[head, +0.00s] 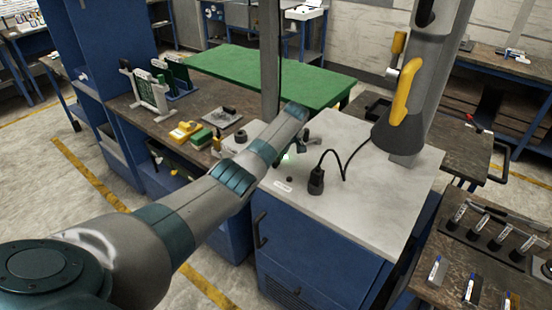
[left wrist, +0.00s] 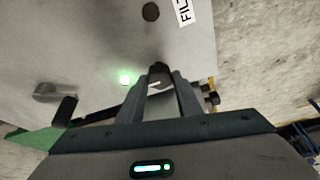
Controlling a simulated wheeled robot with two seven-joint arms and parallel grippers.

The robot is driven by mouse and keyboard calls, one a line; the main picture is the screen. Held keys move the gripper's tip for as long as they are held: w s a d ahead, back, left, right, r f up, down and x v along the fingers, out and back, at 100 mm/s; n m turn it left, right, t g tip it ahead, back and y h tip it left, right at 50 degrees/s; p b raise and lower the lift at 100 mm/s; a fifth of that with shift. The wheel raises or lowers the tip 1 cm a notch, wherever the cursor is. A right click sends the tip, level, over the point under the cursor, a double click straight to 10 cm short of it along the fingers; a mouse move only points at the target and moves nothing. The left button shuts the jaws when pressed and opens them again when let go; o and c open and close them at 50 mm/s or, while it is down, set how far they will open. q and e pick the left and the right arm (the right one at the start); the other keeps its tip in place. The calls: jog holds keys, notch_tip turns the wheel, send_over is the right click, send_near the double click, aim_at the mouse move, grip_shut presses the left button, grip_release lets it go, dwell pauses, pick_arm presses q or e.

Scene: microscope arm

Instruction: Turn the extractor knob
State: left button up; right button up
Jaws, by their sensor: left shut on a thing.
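The extractor knob (left wrist: 159,72) is a small dark knob on the pale top panel, seen in the left wrist view between my fingertips. My left gripper (left wrist: 160,84) is shut on it, one finger on each side. In the head view my left arm reaches across from the left, and the left gripper (head: 304,142) is low over the white cabinet top (head: 385,190). The knob cannot be made out there. A lit green lamp (left wrist: 124,79) is beside the knob and also glows in the head view (head: 286,156). My right gripper is not in view.
A black plug-like fitting (head: 316,180) with a curved cable stands on the cabinet top. A grey extractor arm with a yellow handle (head: 405,90) and dark hood (head: 399,130) rises behind. A dark round button (left wrist: 151,12) and a printed label (left wrist: 184,12) are on the panel.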

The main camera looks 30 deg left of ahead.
pick_arm(q)
jog(key=shift+r, duration=0.15)
jog(key=o, duration=1)
jog(key=shift+o, duration=0.2)
jog(key=b+v, duration=0.2)
jog(key=v, duration=1.5)
jog(key=shift+r, duration=0.2)
jog(key=shift+s+f, duration=0.1)
